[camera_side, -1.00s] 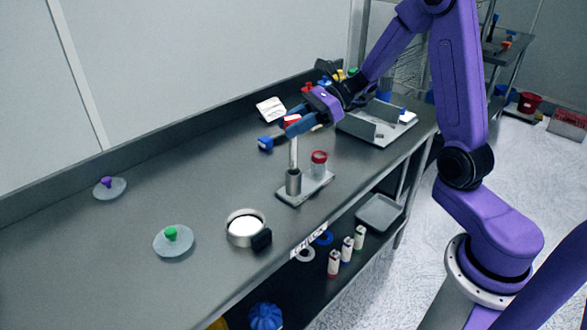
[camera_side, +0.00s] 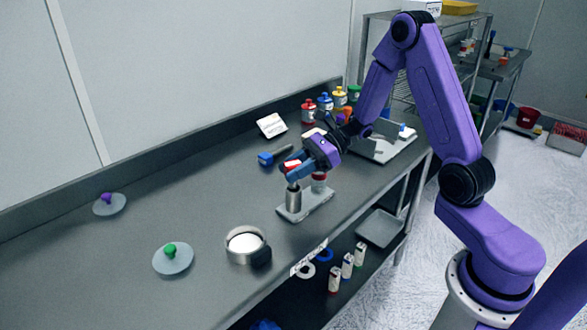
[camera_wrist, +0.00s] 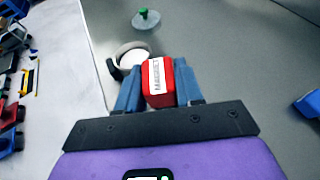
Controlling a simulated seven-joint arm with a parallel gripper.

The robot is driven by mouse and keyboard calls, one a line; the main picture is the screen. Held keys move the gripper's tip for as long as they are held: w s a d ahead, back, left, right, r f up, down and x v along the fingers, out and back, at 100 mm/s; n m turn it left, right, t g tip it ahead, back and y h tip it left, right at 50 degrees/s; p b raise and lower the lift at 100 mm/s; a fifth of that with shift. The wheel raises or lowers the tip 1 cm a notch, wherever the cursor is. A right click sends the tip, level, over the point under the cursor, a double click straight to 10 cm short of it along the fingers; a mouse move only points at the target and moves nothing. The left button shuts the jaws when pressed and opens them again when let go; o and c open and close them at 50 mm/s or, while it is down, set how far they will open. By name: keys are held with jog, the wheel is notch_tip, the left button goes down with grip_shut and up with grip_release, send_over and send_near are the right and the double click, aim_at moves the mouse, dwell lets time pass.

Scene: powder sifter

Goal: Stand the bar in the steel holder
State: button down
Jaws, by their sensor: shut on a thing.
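The bar has a red head with a white "MAGNET" label (camera_wrist: 158,80); the head also shows in the side view (camera_side: 290,165). My gripper (camera_wrist: 157,88) is shut on the head, with one blue finger on each side. In the side view my gripper (camera_side: 299,173) is low, right over the steel holder (camera_side: 294,198), a short upright cylinder on a grey plate. The bar's steel shaft is not visible between the fingers and the holder's mouth. It appears to be down inside the holder, though the fingers hide the mouth.
A red-lidded jar (camera_side: 319,182) stands on the same plate, close to my gripper. A blue-handled tool (camera_side: 274,156) lies behind. A round sieve pan (camera_side: 246,246) and a green-knobbed lid (camera_side: 172,257) are nearer. The left of the bench is mostly clear.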

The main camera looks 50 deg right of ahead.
jog(key=shift+f, duration=0.1)
jog(key=c, duration=0.7)
grip_release()
